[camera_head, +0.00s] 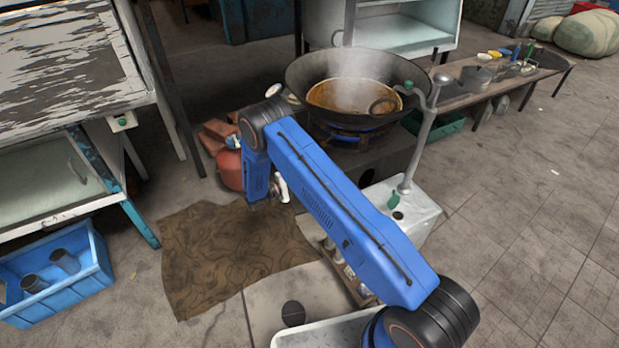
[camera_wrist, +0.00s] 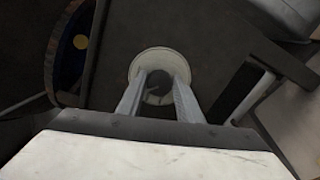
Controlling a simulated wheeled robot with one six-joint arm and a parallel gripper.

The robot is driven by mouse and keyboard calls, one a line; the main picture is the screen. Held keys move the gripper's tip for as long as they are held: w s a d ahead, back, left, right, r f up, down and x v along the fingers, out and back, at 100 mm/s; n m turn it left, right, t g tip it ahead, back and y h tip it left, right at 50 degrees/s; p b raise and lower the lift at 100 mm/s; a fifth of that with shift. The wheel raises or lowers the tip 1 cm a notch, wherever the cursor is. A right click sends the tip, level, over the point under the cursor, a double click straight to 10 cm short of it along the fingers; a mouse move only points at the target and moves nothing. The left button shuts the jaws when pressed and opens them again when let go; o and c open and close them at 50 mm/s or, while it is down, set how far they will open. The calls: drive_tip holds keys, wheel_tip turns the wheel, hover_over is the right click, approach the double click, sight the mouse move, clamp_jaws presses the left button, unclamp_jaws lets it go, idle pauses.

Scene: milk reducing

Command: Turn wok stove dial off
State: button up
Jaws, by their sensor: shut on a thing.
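A dark wok (camera_head: 300,76) with steaming brown liquid sits on the wok stove (camera_head: 392,160). Blue flame (camera_head: 352,133) shows beneath it. In the wrist view, a round pale dial (camera_wrist: 150,57) with a grey centre is on a dark surface. My gripper (camera_wrist: 158,84) has its two fingers on either side of the dial's raised middle and is shut on it. In the head view my gripper (camera_head: 281,188) is low in front of the stove, partly hidden by my blue arm. The dial is hidden there, and its angle is hard to read.
A red gas cylinder (camera_head: 229,170) stands left of my gripper. A brown mat (camera_head: 215,262) lies on the floor in front. A white box with a tap (camera_head: 412,205) is right of my arm. A blue crate (camera_head: 90,275) is at the left.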

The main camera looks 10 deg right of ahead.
drive_tip(key=m, duration=0.8)
drive_tip(key=shift+s+a+f+m, duration=0.1)
drive_tip(key=shift+f+m, duration=0.1)
drive_tip(key=shift+m, duration=0.4)
drive_tip(key=o, duration=1)
drive_tip(key=shift+o, duration=0.2)
drive_tip(key=v, duration=1.7)
drive_tip(key=shift+a, duration=0.2)
